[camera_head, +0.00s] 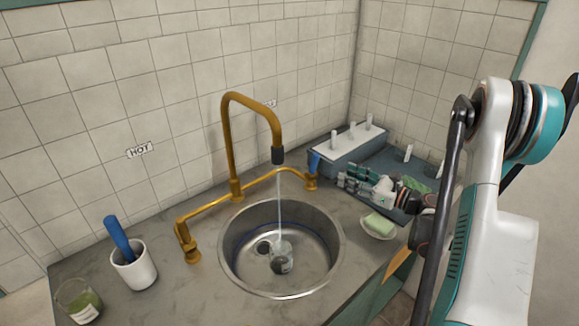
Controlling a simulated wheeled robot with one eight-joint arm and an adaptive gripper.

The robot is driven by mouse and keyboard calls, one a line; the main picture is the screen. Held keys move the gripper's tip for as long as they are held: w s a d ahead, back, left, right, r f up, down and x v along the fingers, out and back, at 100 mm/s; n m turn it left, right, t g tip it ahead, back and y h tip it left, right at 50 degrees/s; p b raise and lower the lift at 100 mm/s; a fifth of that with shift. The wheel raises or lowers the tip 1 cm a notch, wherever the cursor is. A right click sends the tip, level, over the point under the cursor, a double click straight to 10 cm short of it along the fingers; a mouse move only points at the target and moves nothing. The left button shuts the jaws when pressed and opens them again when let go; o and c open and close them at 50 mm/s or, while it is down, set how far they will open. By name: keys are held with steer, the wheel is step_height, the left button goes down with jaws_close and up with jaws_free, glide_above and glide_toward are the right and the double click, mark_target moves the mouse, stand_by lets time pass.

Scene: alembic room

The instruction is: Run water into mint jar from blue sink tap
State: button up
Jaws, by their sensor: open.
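The brass tap (232,150) arches over the round steel sink (335,240). A thin stream of water (279,205) runs from its dark nozzle. The stream falls onto a small clear glass jar (281,258) on the sink floor; its colour and water level are too small to tell. A blue handle (314,162) stands at the right end of the tap's pipe. My gripper (345,181) is open and empty, to the right of and slightly below the blue handle, apparently apart from it. A jar with green contents and a pale label (80,302) stands at the lower left.
A white cup (134,270) holds a blue rod (118,238) on the left counter. A dish with green soap (379,224) sits right of the sink, below my gripper. A white-pegged rack (350,146) stands behind my gripper. A HOT sign (139,150) is on the wall.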

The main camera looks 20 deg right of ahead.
mark_target(313, 173)
steer(key=b+x, duration=0.3)
steer(key=x, duration=1)
steer(key=shift+w+a, duration=0.25)
jaws_close()
